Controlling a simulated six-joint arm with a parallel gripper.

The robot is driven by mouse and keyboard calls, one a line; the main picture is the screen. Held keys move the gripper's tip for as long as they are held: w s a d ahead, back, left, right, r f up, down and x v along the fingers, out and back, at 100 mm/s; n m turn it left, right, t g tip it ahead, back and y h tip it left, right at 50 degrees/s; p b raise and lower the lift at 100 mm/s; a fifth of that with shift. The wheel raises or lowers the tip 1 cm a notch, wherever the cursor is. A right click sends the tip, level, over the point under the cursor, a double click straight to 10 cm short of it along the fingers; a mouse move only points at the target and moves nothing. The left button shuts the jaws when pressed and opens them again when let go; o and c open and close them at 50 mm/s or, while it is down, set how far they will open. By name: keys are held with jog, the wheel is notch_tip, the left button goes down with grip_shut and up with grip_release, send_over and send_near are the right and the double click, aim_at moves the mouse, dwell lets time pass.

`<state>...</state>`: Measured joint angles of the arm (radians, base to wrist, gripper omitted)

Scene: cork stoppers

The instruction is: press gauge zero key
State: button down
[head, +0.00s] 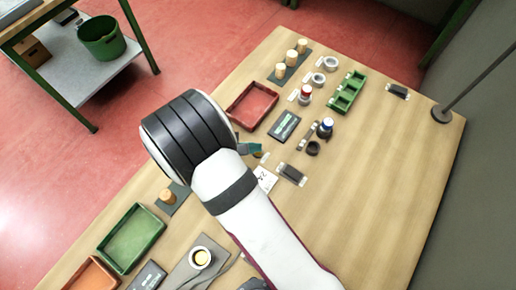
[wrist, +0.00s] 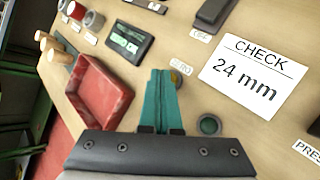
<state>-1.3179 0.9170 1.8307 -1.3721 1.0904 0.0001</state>
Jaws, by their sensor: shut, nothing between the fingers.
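My gripper (wrist: 160,72) is shut and empty, its teal fingers together; in the head view it is at the middle of the bench (head: 256,148). Whether the fingertips touch the key I cannot tell. A dark gauge-like unit with a green-lit display (wrist: 130,42) lies beyond the fingers; a similar one shows in the head view (head: 285,125). A round dark-green piece (wrist: 209,125) is right of the fingers.
A white card reading CHECK 24 mm (wrist: 254,74) lies to the right. A red tray (wrist: 102,92) is left of the fingers. A green rack (head: 346,93), rings and stoppers stand farther back. The bench's right side (head: 400,160) is clear.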

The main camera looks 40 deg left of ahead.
jog(key=shift+r, duration=0.7)
notch_tip(320, 180, up, 5)
dwell(0.3)
jog(key=shift+d, duration=0.1)
dwell(0.5)
